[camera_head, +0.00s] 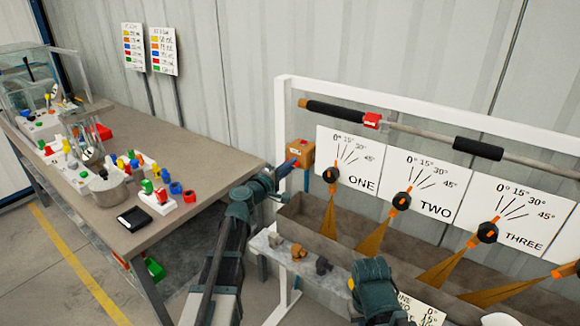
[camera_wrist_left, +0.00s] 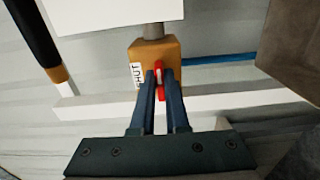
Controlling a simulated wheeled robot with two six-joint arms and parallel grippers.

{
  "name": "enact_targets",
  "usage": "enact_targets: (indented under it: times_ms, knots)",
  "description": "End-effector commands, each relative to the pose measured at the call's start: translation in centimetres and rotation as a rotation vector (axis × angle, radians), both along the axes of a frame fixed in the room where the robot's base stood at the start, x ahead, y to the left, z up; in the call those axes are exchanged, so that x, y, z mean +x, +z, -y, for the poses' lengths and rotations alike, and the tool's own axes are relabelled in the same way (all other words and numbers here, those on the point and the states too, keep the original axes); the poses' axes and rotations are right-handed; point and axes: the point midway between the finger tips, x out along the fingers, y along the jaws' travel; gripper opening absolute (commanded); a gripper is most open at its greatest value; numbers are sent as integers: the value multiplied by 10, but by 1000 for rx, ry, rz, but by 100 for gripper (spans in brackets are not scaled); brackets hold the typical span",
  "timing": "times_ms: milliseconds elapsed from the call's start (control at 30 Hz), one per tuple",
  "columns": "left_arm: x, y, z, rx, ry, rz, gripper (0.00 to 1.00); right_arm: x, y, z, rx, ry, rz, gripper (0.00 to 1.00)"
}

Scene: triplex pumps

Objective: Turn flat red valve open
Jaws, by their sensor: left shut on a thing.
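The flat red valve handle (camera_wrist_left: 160,92) shows in the left wrist view on the front of an orange valve box (camera_wrist_left: 153,52) with a white label reading "SHUT". In the head view the orange box (camera_head: 300,153) is on the left post of the white frame. My left gripper (camera_head: 287,167) reaches it from the lower left. In the wrist view my left gripper (camera_wrist_left: 160,77) is shut on the red handle, one blue finger on each side. The fingers hide part of the handle. Part of my right arm shows at the bottom of the head view; its fingers are not visible.
A pipe with a red fitting (camera_head: 372,120) and black sleeves runs along the white frame (camera_head: 285,95). Dial signs and orange levers (camera_head: 330,215) stand above a brown trough. A table (camera_head: 200,155) on the left holds coloured parts and a metal pot (camera_head: 108,190).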

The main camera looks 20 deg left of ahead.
Motion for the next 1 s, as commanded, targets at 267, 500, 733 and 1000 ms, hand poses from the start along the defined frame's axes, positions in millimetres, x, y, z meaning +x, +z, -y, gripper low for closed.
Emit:
enact_targets:
  times_ms: [267, 500, 733, 1000]
  knots:
    - [0, -1, 0, 3, -2, 0, 29, 0, 0, 0, 0, 0, 0, 0]
    - [0, 0, 0, 1, -1, -1, 42, 0, 0, 0, 0, 0, 0, 0]
    - [-8, 0, -2, 0, 0, -1, 42, 0, 0, 0, 0, 0, 0, 0]
    - [-60, 0, -19, 1, 2, -1, 42, 0, 0, 0, 0, 0, 0, 0]
